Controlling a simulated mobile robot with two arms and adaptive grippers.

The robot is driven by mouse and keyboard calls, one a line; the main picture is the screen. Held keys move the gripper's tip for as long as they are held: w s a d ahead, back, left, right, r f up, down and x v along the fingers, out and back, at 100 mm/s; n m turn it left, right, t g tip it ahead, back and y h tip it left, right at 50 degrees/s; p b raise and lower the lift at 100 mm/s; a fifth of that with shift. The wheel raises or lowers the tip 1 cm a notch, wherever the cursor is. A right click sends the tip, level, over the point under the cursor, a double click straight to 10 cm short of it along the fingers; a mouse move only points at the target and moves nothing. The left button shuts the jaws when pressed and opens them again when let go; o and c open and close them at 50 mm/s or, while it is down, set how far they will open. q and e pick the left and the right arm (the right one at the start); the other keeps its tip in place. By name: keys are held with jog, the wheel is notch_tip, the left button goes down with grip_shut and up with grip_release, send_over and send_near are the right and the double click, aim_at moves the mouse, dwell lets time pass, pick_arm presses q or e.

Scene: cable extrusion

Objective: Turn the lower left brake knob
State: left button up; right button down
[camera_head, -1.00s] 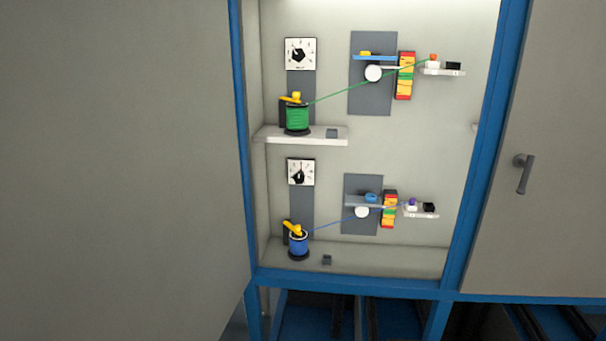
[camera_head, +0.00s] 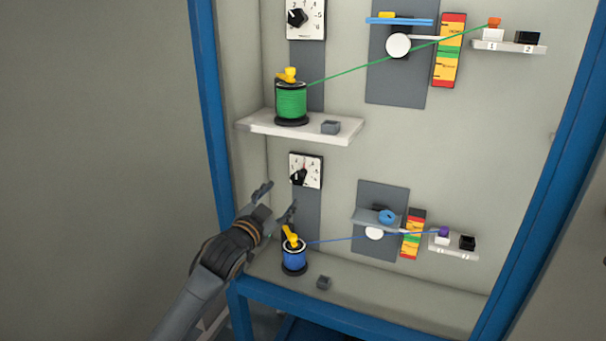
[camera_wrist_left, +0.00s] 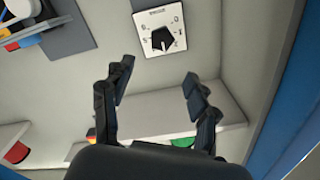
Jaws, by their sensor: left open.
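In the left wrist view, the knob (camera_wrist_left: 162,39) shows at the top, with the dial's numbers upside down. My left gripper (camera_head: 276,201) is open and empty, its fingers apart below and left of the dial. In the left wrist view, both fingers (camera_wrist_left: 159,72) point toward the dial without touching the knob. My right gripper is not in view.
A shelf (camera_head: 345,131) with the green spool (camera_head: 291,103) and a small grey box juts out above the dial. The blue cabinet post (camera_head: 208,110) stands left of it. A yellow piece (camera_head: 291,238) tops the blue spool, near my gripper.

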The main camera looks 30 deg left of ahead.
aim_at(298, 177)
pick_arm(q)
jog(key=w, duration=0.4)
jog(key=w+p, duration=0.1)
jog(key=w, duration=0.3)
jog(key=w+p, duration=0.1)
jog(key=w, duration=0.2)
jog(key=shift+w+a, duration=0.4)
jog(key=shift+w, duration=0.45)
jog(key=c, duration=1.2)
jog(key=shift+o, duration=0.2)
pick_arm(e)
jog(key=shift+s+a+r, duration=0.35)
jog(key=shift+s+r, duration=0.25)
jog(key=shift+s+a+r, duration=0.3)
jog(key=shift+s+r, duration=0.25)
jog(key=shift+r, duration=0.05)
